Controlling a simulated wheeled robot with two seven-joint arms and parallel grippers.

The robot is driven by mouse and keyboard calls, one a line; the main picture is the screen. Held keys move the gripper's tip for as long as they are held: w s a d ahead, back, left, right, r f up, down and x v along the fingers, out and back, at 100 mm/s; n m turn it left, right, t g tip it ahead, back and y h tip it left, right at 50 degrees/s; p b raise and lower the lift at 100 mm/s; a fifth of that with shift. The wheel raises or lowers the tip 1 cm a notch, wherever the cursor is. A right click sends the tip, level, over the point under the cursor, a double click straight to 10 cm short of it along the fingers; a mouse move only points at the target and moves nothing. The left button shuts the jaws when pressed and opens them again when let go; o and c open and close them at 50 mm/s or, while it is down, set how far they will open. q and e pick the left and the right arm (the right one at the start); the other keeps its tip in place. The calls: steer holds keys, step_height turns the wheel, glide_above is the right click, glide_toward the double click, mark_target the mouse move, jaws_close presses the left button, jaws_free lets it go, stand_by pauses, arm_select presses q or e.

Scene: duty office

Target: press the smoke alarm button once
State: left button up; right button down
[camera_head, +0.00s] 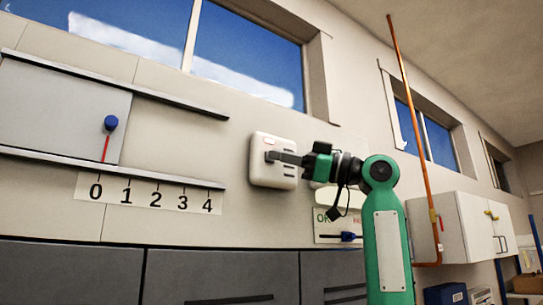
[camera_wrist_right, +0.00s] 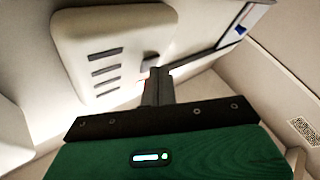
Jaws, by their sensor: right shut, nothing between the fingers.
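The smoke alarm (camera_head: 274,179) is a white rounded box on the wall in the middle of the head view, with dark slots on its face. It fills the upper left of the right wrist view (camera_wrist_right: 88,35). My right gripper (camera_head: 271,156) is shut and empty, its fingertips at the alarm's face; it also shows in the wrist view (camera_wrist_right: 156,75). A bit of red shows beside the fingertips in the wrist view. The button itself is mostly hidden behind the fingers, and I cannot tell whether they touch it. My left gripper is out of view.
Left of the alarm is a sliding panel (camera_head: 55,112) with a blue knob (camera_head: 111,123) above a 0-to-4 scale (camera_head: 140,193). A slider with a blue knob (camera_head: 348,237) sits below right. An orange pipe (camera_head: 415,130) and white cabinet (camera_head: 465,230) stand farther right.

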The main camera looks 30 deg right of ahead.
stand_by(0.5)
steer(key=shift+s+f, duration=0.1)
steer(key=shift+s, duration=0.6)
steer(key=s, duration=0.1)
steer(key=s+b, duration=0.1)
steer(key=s, duration=0.3)
steer(key=shift+d+b, duration=0.25)
steer(key=shift+b, duration=0.1)
stand_by(0.6)
